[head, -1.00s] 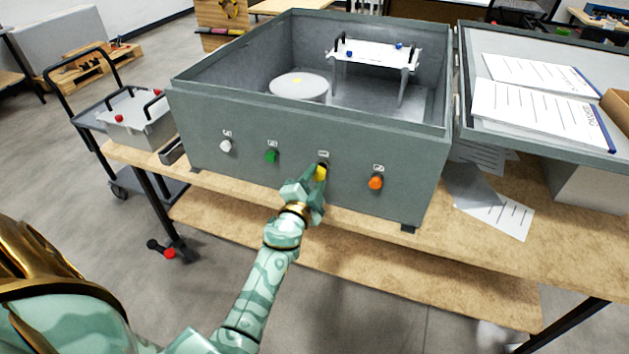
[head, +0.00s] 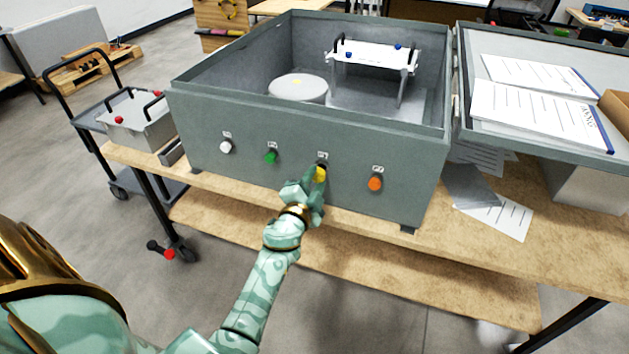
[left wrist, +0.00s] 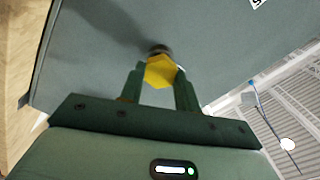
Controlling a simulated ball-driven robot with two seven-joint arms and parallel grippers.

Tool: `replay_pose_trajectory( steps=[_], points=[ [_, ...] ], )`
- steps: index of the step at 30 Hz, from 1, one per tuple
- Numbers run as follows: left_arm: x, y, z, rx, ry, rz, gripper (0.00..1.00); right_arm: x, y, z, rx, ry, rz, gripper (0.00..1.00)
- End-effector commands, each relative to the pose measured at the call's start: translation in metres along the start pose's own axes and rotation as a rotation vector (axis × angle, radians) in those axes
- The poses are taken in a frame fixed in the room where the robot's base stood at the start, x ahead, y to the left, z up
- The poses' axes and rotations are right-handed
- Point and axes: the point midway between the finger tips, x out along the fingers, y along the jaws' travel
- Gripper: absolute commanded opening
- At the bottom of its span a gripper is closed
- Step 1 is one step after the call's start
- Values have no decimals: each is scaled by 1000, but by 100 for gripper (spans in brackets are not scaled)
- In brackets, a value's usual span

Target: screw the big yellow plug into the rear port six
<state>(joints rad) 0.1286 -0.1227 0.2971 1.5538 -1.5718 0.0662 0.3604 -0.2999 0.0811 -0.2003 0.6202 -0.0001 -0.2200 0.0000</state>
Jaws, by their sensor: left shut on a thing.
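The big yellow plug (head: 320,174) is at the third port from the left on the near wall of the grey analyser box (head: 250,128). My left gripper (head: 318,180) is shut on the plug. In the left wrist view the plug (left wrist: 160,71) shows as a yellow hexagonal head between the two fingers, right in front of the dark port (left wrist: 158,49). How deep the plug sits in the port cannot be told. The port's label is too small to read. My right gripper is not in view.
On the same wall are a white plug (head: 226,147), a green plug (head: 271,156) and an orange plug (head: 375,184). The box stands on a wooden bench (head: 480,245). A lid with papers (head: 540,110) lies open at the right. A cart (head: 90,115) stands at the left.

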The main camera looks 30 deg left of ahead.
Motion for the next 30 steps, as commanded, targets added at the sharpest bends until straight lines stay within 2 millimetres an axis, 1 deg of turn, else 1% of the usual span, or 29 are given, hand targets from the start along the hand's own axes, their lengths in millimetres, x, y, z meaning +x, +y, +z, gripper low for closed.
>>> replay_pose_trajectory(
  steps=[30],
  points=[
    [6, 0, 0, 0, 0, 0, 7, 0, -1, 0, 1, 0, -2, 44]
  ],
)
